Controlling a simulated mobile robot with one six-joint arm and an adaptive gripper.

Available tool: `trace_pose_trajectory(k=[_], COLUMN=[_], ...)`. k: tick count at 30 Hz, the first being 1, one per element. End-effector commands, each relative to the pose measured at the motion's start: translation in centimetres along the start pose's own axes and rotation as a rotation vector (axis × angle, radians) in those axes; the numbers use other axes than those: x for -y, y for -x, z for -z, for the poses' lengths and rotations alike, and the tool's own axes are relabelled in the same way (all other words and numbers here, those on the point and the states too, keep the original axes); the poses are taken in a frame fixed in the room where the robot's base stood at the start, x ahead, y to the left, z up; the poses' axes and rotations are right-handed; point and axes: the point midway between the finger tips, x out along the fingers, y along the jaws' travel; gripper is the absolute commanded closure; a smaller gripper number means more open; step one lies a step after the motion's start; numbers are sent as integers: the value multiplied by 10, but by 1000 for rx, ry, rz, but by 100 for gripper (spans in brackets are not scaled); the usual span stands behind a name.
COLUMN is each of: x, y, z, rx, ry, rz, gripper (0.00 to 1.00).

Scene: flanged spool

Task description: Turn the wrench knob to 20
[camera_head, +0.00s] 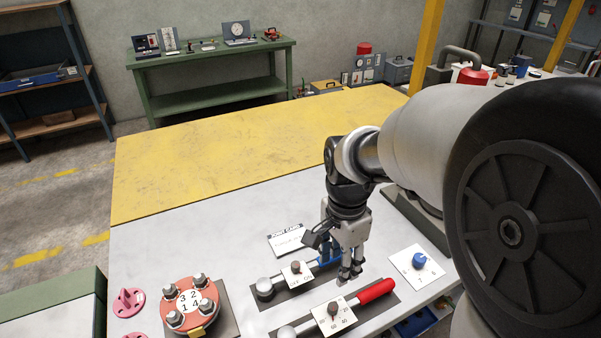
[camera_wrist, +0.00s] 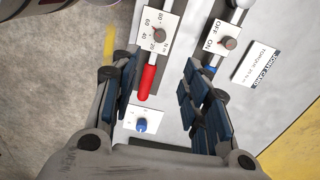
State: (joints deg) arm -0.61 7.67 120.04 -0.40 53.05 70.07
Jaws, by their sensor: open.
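The wrench with the red handle (camera_head: 376,291) lies on a dark mat on the grey table. The handle also shows in the wrist view (camera_wrist: 148,82). Its wrench knob (camera_head: 333,308) is a small dark dial on a white plate marked 20, 40, 60 and 80. The knob shows at the top of the wrist view (camera_wrist: 153,35), but its exact setting is too small to read. My gripper (camera_head: 349,277) is open and empty above the table, near the red handle and apart from the knob. Its fingers (camera_wrist: 162,85) frame the red handle from above in the wrist view.
A blue-handled tool with an OFF/ON knob (camera_head: 295,267) lies close beside the wrench. A blue knob on a white plate (camera_head: 419,260) is to the right. A red flange with several bolts (camera_head: 190,303) stands left. A joint card (camera_head: 287,241) lies behind. The yellow surface is clear.

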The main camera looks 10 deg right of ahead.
Motion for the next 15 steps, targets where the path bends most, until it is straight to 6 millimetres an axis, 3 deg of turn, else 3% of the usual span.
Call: trace_pose_trajectory(k=[5,15], x=[1,0], y=[-18,-90], z=[0,0], rx=[2,3], ry=[-16,-14], rz=[-6,-8], gripper=[58,58])
